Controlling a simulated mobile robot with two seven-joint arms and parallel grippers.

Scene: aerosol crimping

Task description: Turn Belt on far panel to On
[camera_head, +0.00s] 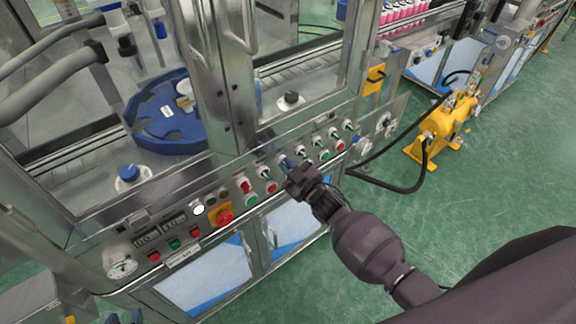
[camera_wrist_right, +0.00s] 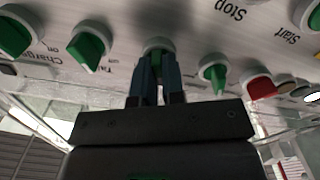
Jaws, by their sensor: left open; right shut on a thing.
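My right gripper (camera_head: 288,165) reaches the control panel (camera_head: 205,204) of the near machine. In the right wrist view its two dark blue fingers (camera_wrist_right: 157,80) are shut on a green selector knob (camera_wrist_right: 158,46), one finger on each side. The fingers hide much of this knob, and I cannot read its label or its setting. Other green knobs (camera_wrist_right: 88,48) stand to either side of it. What look like the two blue fingertips of my left gripper (camera_head: 124,317) show at the bottom left edge of the head view, apart and empty.
Red and green buttons (camera_head: 250,193) and a red emergency stop on yellow (camera_head: 222,216) are left of my right gripper. More knobs and buttons (camera_head: 324,155) lie to its right. A yellow pump (camera_head: 437,135) with a black hose stands on the green floor.

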